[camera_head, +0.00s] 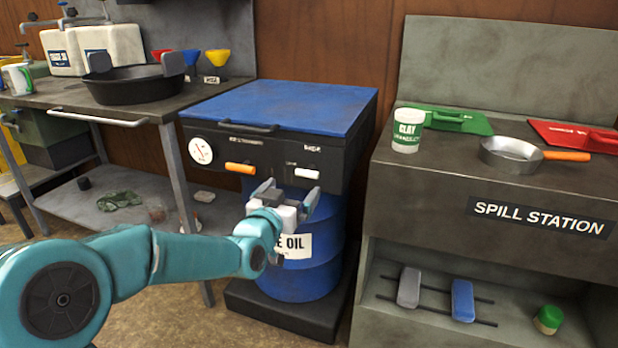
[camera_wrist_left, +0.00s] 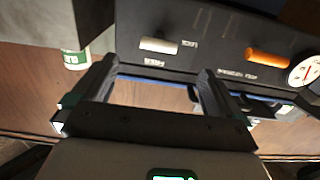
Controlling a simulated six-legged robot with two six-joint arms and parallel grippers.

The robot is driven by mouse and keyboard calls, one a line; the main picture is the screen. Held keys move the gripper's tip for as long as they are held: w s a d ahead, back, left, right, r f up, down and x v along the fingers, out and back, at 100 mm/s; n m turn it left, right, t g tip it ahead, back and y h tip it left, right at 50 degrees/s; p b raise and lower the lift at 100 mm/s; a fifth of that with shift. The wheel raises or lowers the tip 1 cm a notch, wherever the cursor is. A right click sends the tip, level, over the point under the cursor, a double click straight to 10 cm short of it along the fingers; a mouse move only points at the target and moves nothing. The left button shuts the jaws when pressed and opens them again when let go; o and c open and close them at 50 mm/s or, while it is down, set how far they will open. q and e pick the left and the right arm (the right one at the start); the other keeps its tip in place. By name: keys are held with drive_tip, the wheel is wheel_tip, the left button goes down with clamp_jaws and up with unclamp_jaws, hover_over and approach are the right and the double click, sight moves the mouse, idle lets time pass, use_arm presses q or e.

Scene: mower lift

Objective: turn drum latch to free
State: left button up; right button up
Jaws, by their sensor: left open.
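The blue oil drum (camera_head: 300,275) stands under a black lid unit with a blue top (camera_head: 290,105). The unit's front face has an orange handle (camera_head: 240,168) at left and a white handle (camera_head: 307,173) at right, both lying roughly level. My left gripper (camera_head: 288,194) is open and empty, in front of the drum just below the white handle. In the left wrist view the white handle (camera_wrist_left: 158,46) lies beyond the open fingers (camera_wrist_left: 155,80), apparently untouched; the orange handle (camera_wrist_left: 268,57) is to the right.
A round gauge (camera_head: 201,150) is left of the handles. A workbench (camera_head: 150,112) with a black pan (camera_head: 138,84) stands left. The spill station (camera_head: 440,195) stands close on the right, with a clay tub (camera_head: 408,131) and a metal pan (camera_head: 512,154) on top.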

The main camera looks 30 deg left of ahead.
sight(306, 175)
use_arm(q)
drive_tip(key=b+x, duration=0.1)
drive_tip(key=x, duration=0.8)
drive_tip(key=shift+w+d, duration=0.1)
drive_tip(key=shift+w, duration=0.2)
drive_tip(key=c, duration=1)
drive_tip(key=shift+o, duration=0.2)
